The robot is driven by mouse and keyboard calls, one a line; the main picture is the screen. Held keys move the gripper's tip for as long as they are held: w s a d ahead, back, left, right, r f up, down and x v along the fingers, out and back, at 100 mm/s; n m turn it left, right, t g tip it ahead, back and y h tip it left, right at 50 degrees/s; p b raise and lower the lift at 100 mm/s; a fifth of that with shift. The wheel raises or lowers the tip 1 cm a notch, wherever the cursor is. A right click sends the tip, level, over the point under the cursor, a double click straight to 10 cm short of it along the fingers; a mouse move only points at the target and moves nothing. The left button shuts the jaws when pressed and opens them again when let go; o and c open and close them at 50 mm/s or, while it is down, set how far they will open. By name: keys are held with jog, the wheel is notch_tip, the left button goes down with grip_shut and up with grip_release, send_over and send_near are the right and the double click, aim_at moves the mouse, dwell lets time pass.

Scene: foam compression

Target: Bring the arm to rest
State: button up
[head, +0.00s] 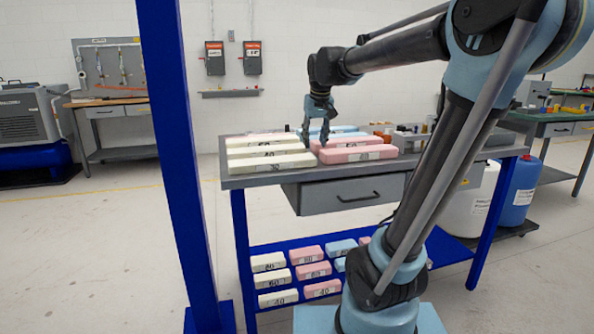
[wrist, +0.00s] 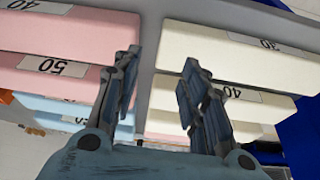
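My arm reaches from the right over the grey workbench (head: 300,177) in the head view. My gripper (head: 315,138) points down above the foam blocks, near the gap between the white and pink rows. In the wrist view my gripper (wrist: 160,82) has its two fingers spread apart with nothing between them. A pink foam block (wrist: 65,42) lies left of the fingers and a white foam block (wrist: 235,55) lies right of them. In the head view the nearest white block (head: 270,163) and the nearest pink block (head: 357,154) lie flat on the bench. I cannot tell whether a finger touches a block.
Blue blocks (head: 340,130) lie at the back of the bench. Small items (head: 405,138) stand to the right of the blocks. A blue lower shelf (head: 330,278) holds several more foam blocks. A blue upright post (head: 175,150) stands at the left. Open floor (head: 90,240) lies further left.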

jog(key=s+d+f, duration=0.4)
jog(key=s+f, duration=0.4)
jog(key=s, duration=0.1)
jog(key=s+d+f+m+g, duration=0.1)
jog(key=s+d+f, duration=0.3)
jog(key=s+f, duration=0.4)
jog(key=s+d+f+m, duration=0.1)
jog(key=s+d+f, duration=0.4)
jog(key=s+f, duration=0.3)
jog(key=shift+s+g+h, duration=0.3)
jog(key=shift+s+h, duration=0.1)
jog(key=shift+s, duration=0.45)
jog(key=shift+c, duration=0.8)
jog(key=shift+d, duration=0.1)
